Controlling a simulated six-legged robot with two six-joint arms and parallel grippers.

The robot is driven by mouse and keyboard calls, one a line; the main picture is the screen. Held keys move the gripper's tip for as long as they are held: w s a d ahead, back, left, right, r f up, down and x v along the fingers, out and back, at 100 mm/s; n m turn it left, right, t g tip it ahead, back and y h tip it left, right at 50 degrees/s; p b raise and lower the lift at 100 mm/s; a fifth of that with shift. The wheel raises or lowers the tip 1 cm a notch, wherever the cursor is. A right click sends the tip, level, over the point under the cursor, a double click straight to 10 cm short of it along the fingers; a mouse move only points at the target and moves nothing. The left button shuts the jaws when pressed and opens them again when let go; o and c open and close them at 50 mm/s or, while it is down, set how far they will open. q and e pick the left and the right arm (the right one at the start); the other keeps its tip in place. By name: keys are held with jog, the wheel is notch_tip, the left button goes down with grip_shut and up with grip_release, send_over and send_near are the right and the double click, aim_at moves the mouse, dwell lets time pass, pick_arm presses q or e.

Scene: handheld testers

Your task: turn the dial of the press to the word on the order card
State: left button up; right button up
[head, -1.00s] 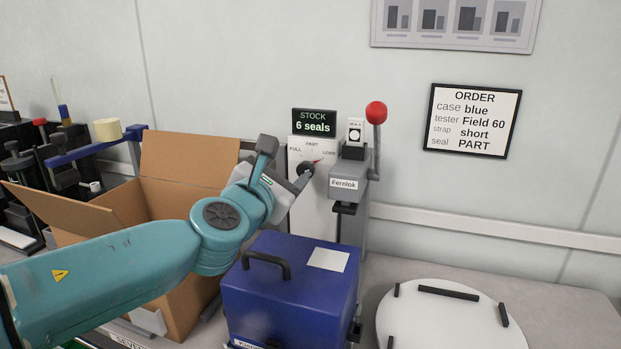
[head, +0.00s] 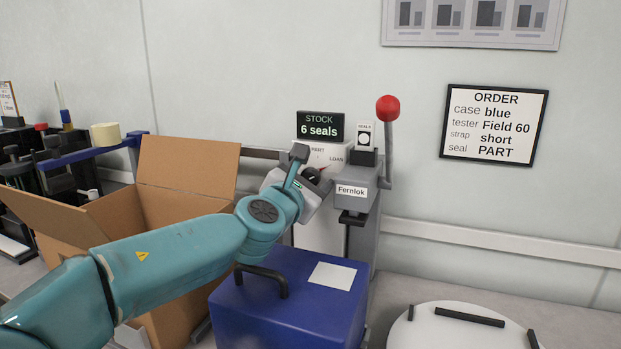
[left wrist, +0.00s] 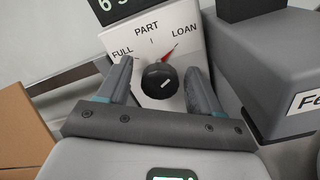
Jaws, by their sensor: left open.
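The press (head: 358,190), labelled Fernlok, has a white dial plate (head: 326,154). In the left wrist view the plate (left wrist: 188,22) reads FULL, PART and LOAN. Its black dial (left wrist: 159,80) has a red pointer (left wrist: 168,53) aimed up and right, towards LOAN, to the right of the PART mark. My left gripper (left wrist: 160,72) is open, one finger on each side of the dial; I cannot tell if they touch it. In the head view my left gripper (head: 311,182) hides part of the dial. The order card (head: 494,125) reads seal PART. My right gripper is not in view.
The press's red-knobbed lever (head: 388,108) stands upright. A STOCK display (head: 320,127) reads 6 seals. A blue case (head: 300,298) stands in front of the press, an open cardboard box (head: 190,165) to its left. A white round plate (head: 460,328) lies at right.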

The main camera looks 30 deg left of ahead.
pick_arm(q)
jog(key=c, duration=1.1)
jog(key=shift+o, duration=0.2)
jog(key=shift+f+n+b, duration=0.1)
jog(key=shift+n+b, duration=0.7)
jog(key=shift+n, duration=0.4)
jog(key=n+b, duration=0.1)
jog(key=n, duration=0.1)
jog(key=shift+n, duration=0.3)
jog(key=n+b, duration=0.1)
jog(key=n, duration=0.3)
jog(key=shift+b, duration=0.4)
jog(key=shift+n+b, duration=0.45)
jog(key=shift+n, duration=0.95)
